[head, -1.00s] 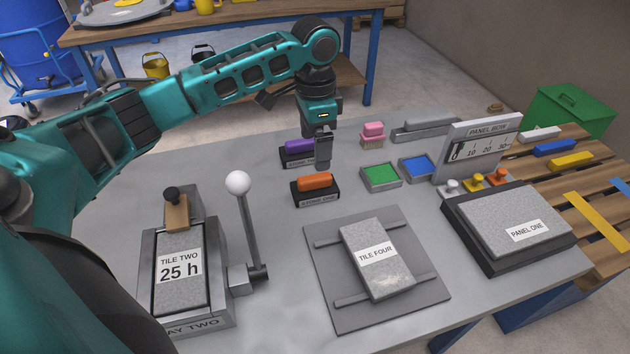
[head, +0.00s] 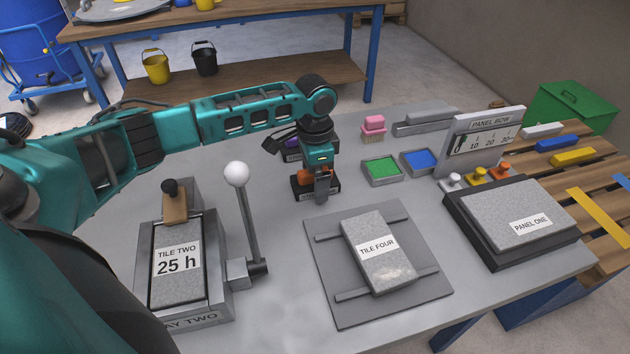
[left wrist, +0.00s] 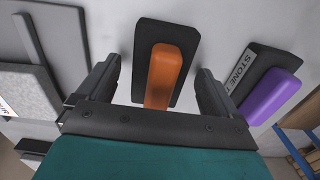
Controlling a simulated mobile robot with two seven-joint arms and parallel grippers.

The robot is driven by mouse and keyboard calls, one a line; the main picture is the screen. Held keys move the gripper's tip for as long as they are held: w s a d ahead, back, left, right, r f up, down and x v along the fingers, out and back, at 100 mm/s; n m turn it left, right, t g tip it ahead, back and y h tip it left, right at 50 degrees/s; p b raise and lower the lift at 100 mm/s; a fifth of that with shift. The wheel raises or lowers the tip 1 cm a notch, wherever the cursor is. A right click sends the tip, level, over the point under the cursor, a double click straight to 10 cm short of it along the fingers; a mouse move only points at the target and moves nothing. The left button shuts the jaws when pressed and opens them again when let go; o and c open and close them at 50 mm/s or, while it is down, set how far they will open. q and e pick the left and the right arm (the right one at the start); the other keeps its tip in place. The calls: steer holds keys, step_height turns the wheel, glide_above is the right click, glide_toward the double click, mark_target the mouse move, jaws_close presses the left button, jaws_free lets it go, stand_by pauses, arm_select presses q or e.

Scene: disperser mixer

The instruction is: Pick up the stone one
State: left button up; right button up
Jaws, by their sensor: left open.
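The orange stone (head: 304,176) lies in a black holder (head: 331,189), labelled "STONE ONE" in the earlier head view. My left gripper (head: 321,194) is over it and hides part of the stone and label. In the left wrist view the orange stone (left wrist: 165,72) lies lengthwise between the spread fingers of my left gripper (left wrist: 157,75). There is a gap on each side, so the gripper is open and holds nothing. The purple stone (left wrist: 270,96) in its own black holder is just outside one finger. My right gripper is not in view.
Tile four (head: 377,262) lies on a grey plate in front. A lever with a white knob (head: 236,174) stands to the left, beside tile two (head: 177,270). Green (head: 382,170) and blue (head: 420,161) trays and a pink brush (head: 374,125) are to the right.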

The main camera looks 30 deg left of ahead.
arm_select(q)
steer(key=c, duration=1.4)
steer(key=shift+o, duration=0.2)
steer(key=shift+r, duration=0.1)
steer(key=shift+r, duration=0.1)
step_height(320, 180, up, 20)
steer(key=p, duration=0.2)
